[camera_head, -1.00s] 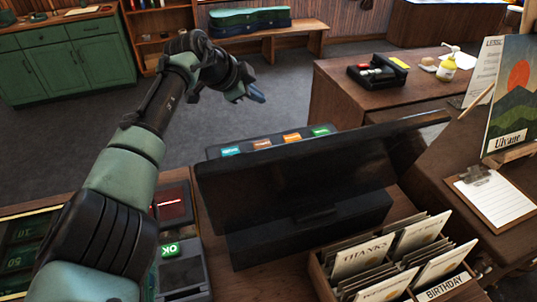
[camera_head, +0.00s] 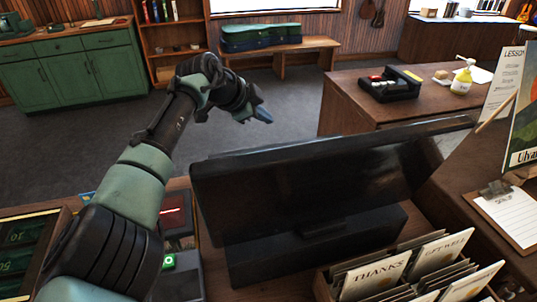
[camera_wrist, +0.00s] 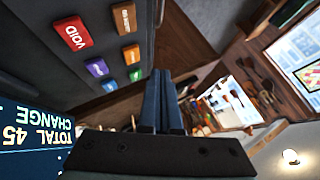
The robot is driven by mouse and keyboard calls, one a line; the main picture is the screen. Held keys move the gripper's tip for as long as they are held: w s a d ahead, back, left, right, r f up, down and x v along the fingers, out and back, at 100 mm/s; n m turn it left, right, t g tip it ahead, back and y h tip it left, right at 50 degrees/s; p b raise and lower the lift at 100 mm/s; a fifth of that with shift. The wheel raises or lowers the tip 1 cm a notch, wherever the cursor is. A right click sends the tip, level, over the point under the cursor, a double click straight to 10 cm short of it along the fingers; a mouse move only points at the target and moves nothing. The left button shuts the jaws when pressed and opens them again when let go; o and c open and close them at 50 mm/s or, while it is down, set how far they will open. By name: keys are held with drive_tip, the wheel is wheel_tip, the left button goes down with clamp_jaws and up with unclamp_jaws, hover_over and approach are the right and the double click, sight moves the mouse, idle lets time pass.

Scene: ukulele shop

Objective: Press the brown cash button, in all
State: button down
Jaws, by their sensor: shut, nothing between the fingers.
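My gripper (camera_head: 263,115) is shut and empty, in the air beyond the dark register screen (camera_head: 325,170) in the head view. Its two blue-grey fingers also show pressed together in the wrist view (camera_wrist: 161,75). The wrist view shows coloured keys on a dark panel: a red VOID key (camera_wrist: 72,33), a purple key (camera_wrist: 97,67), a blue key (camera_wrist: 109,86) and a green key (camera_wrist: 135,74). Two orange-brown keys show too, one upper (camera_wrist: 124,17) and one lower (camera_wrist: 131,53). I cannot read which is cash. The fingers appear apart from the keys. In the head view the screen hides the keys.
A lit display (camera_wrist: 38,135) reads TOTAL 45 and CHANGE upside down. A card box (camera_head: 400,270) stands right of the register, and a card terminal (camera_head: 180,232) stands left. A clipboard (camera_head: 508,215) lies at the right. Open floor lies beyond the counter.

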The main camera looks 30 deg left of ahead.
wheel_tip(320, 180, down, 8)
drive_tip(key=b, duration=0.4)
drive_tip(key=shift+r, duration=0.15)
drive_tip(key=shift+b, duration=0.3)
idle(1.4)
drive_tip(key=shift+f+b, duration=0.35)
drive_tip(key=shift+f, duration=0.05)
drive_tip(key=shift+f+b, duration=0.4)
drive_tip(key=shift+f, duration=0.15)
idle(0.8)
drive_tip(key=shift+r, duration=0.15)
drive_tip(key=shift+r+p, duration=0.4)
drive_tip(key=shift+r, duration=0.4)
drive_tip(key=shift+r+p, duration=1.5)
drive_tip(key=shift+r, duration=1)
